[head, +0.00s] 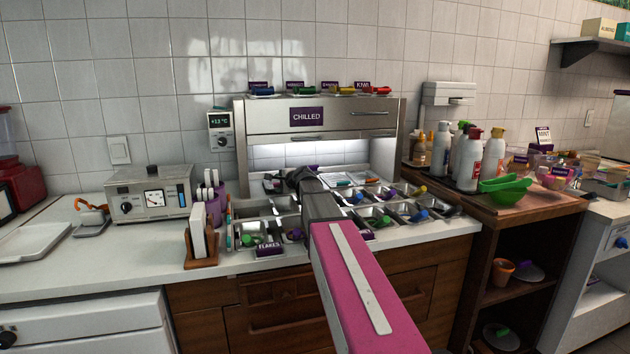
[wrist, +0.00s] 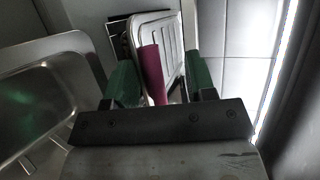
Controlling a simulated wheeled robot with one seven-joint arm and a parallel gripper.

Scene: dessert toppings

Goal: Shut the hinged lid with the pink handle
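The lid with the pink handle shows in the wrist view: a ribbed metal panel (wrist: 164,40) standing raised, with a dark pink handle (wrist: 152,75) along its near side. My gripper (wrist: 163,82) has green-padded fingers spread apart. The handle shows between them, closer to the left finger, with a gap on the right; I cannot tell if it touches. In the head view my pink arm reaches over the chilled toppings counter (head: 262,226), and my dark gripper (head: 300,176) is at its back, under the CHILLED cabinet. The arm and gripper hide the pink handle there.
The CHILLED cabinet (head: 347,117) overhangs the counter's back, leaving a low lit gap. Several metal bins with coloured handles, such as a blue one (head: 420,214), lie right of my arm. A metal pan (wrist: 62,95) is left of my gripper. Bottles (head: 468,158) stand farther right.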

